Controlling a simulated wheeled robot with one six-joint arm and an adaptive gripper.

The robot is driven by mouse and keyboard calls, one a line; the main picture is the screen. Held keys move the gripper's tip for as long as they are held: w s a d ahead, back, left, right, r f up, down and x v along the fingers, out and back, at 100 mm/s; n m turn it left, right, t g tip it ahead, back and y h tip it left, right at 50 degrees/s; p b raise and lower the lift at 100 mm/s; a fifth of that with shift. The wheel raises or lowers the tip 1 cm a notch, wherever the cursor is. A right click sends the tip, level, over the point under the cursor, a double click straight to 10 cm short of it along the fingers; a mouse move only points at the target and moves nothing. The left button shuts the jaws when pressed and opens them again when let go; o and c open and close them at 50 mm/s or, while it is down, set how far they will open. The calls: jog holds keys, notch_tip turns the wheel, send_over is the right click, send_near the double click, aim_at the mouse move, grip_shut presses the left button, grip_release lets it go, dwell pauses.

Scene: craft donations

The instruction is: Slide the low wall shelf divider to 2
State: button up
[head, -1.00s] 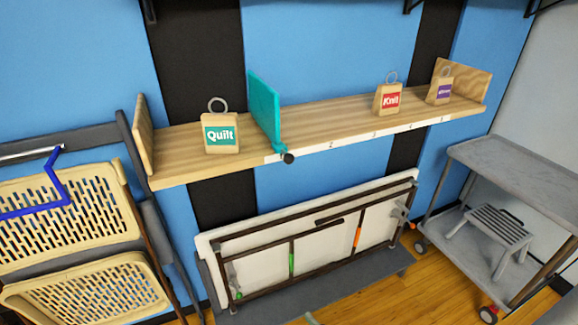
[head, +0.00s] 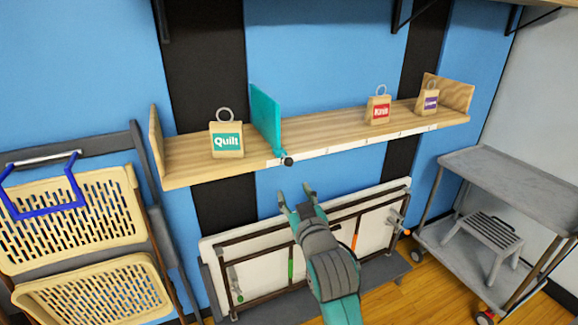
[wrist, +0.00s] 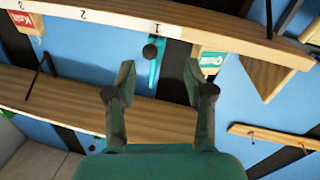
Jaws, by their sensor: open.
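The low wall shelf (head: 330,135) is a pale wood board with a white numbered strip (head: 350,143) along its front edge. The teal divider (head: 266,118) stands upright on it, right of the Quilt block, with a dark round knob (head: 288,161) at its front. In the wrist view the divider's knob (wrist: 150,51) is beside the mark 1, and the mark 2 (wrist: 83,15) is farther left in that tilted picture. My gripper (head: 295,194) is open and empty, below the knob and apart from it. In the wrist view the knob shows between and beyond my fingertips (wrist: 159,82).
A Quilt tag block (head: 227,141) stands left of the divider. A Knit block (head: 379,110) and a purple-labelled block (head: 429,102) stand to the right. A folded table (head: 225,260) leans below, folded chairs (head: 90,230) stand left, and a grey cart (head: 500,165) stands right.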

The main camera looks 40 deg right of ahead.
aim_at(290, 164)
jog(key=w+d+r, duration=0.1)
jog(key=w+d, duration=0.1)
jog(key=w, duration=0.1)
jog(key=w+d+r, duration=0.1)
jog(key=w+d, duration=0.1)
jog(key=w, duration=0.1)
jog(key=w+d, duration=0.2)
jog(key=w, duration=0.1)
jog(key=shift+w+r, duration=0.4)
jog(key=shift+d, duration=0.1)
grip_shut()
